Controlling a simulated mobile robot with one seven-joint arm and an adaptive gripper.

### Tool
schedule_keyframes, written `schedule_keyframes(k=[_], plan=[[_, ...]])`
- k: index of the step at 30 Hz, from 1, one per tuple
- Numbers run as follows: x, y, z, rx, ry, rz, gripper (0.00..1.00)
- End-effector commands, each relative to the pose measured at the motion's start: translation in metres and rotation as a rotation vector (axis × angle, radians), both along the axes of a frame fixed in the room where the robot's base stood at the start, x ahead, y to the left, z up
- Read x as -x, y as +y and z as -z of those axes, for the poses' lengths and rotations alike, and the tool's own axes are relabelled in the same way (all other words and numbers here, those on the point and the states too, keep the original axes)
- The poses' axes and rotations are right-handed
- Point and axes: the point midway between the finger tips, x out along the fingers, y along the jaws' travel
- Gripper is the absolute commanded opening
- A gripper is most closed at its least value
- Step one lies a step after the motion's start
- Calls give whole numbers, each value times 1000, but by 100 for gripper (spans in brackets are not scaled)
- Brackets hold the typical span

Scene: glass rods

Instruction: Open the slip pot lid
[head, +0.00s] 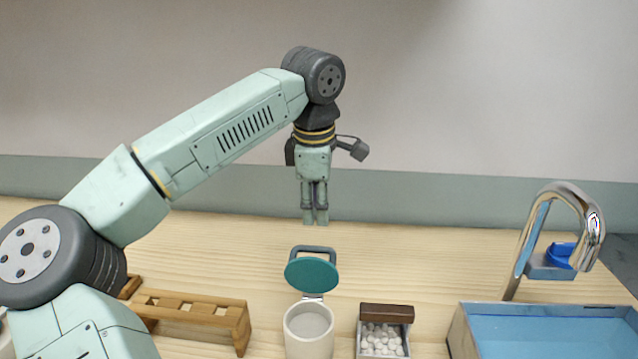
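The slip pot (308,333) is a pale round pot at the lower middle of the head view, with a light grey surface inside. Its teal lid (312,275) stands raised at the back of the rim, so the mouth of the pot is uncovered. A dark grey loop handle (313,250) shows at the top of the lid. My gripper (315,222) hangs pointing down above the lid and handle, apart from them. Its two fingers are together, with nothing seen between them.
A wooden rack (190,308) with square holes stands left of the pot. A small box (386,340) of white pebbles with a brown top edge (386,312) stands right. A blue water basin (550,335) and chrome tap (575,215) are at the far right.

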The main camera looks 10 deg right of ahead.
Motion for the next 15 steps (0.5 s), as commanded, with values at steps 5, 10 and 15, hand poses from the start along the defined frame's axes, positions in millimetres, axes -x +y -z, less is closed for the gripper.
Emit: schedule_keyframes(k=[5, 10, 15], plan=[[-11, -3, -5, 0, 0, -1, 31], [-21, -6, -11, 0, 0, -1, 31], [-31, -9, -16, 0, -1, -2, 31]])
